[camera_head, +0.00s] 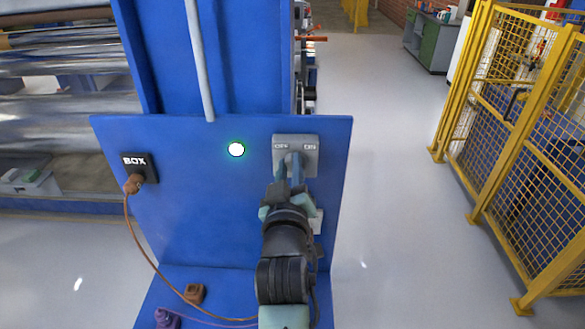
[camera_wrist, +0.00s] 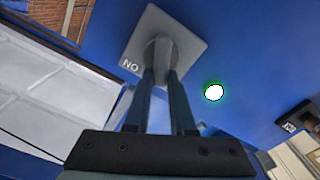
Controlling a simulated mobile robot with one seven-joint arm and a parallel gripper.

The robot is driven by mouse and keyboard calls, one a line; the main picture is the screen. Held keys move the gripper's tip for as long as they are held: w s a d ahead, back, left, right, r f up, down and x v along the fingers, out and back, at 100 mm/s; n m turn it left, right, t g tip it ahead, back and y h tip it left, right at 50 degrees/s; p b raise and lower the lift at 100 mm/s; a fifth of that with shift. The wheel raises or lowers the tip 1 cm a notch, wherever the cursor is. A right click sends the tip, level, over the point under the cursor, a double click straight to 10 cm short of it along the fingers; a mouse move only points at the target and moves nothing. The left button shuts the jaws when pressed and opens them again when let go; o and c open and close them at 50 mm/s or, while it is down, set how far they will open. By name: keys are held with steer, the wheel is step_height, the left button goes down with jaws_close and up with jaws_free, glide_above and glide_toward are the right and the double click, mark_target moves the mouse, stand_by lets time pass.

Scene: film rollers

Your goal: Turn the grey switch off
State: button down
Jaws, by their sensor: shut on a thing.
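The grey switch (camera_head: 309,160) is a square plate on the upright blue panel, with labels at its upper left and upper right; the right one reads ON. My gripper (camera_head: 289,166) reaches up to it from below, and its fingers hide the knob in the head view. In the wrist view the grey plate (camera_wrist: 190,42) shows with an ON label at its left corner. There my gripper (camera_wrist: 161,76) has its two fingers on either side of the grey knob (camera_wrist: 160,48), shut on it. The knob's exact angle is hard to tell.
A white light with a green rim (camera_head: 236,149) glows on the blue panel (camera_head: 210,220), left of the switch. A black BOX socket (camera_head: 136,161) with a brown plug and cable sits further left. Brown (camera_head: 194,293) and purple (camera_head: 166,318) plugs lie below. A yellow fence (camera_head: 480,110) stands right.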

steer(key=shift+a+f+n, duration=0.1)
steer(key=shift+n, duration=0.75)
steer(key=shift+a+f+n, duration=0.1)
steer(key=shift+n, duration=0.75)
steer(key=c, duration=0.8)
jaws_free()
steer(key=shift+o, duration=0.2)
steer(key=s+b, duration=0.4)
steer(key=s, duration=0.9)
